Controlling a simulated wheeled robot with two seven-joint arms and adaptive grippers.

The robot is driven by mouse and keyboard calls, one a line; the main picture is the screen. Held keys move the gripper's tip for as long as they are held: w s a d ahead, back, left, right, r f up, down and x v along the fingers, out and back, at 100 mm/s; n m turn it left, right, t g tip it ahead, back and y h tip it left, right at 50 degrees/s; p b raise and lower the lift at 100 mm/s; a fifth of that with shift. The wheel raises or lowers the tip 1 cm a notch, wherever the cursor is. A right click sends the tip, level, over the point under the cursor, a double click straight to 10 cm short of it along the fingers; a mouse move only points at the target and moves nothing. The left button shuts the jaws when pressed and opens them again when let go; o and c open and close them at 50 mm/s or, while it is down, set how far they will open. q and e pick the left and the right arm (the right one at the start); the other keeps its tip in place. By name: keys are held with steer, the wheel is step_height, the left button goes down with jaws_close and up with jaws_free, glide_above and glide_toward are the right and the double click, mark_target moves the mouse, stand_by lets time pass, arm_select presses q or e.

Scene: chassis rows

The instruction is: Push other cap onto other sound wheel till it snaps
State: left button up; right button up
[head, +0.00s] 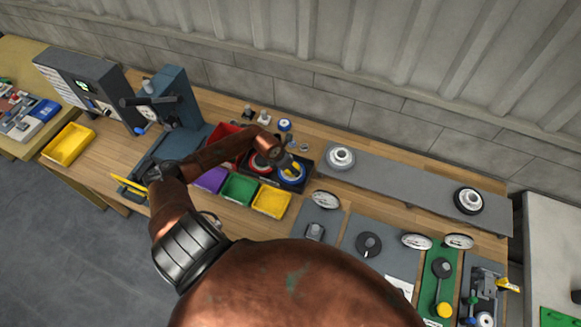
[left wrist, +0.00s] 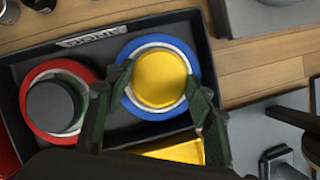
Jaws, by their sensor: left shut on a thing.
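A yellow round cap (left wrist: 160,80) sits inside a blue-rimmed ring (left wrist: 126,97) in a black tray (left wrist: 40,52). My left gripper (left wrist: 158,92) has its fingers on both sides of the cap and is shut on it. I cannot tell whether the cap rests in the ring or is slightly raised. In the head view my left gripper (head: 287,164) reaches down over the tray's right part. Beside it a red-rimmed ring (left wrist: 38,128) holds a dark grey disc (left wrist: 52,107). Two wheel-like round parts stand on a long grey plate: a pale one (head: 341,157) and a dark-rimmed one (head: 469,200). My right gripper is out of view.
Purple (head: 211,180), green (head: 238,189) and yellow (head: 271,201) bins stand in front of the tray. A blue-grey press (head: 178,105) stands left. Small parts (head: 285,125) stand behind the tray. Grey and green stations (head: 369,244) fill the front right. The plate's middle (head: 405,179) is clear.

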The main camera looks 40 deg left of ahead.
arm_select(q)
steer(key=shift+f, duration=0.15)
stand_by(0.5)
steer(key=o, duration=1.1)
steer(key=v, duration=1.2)
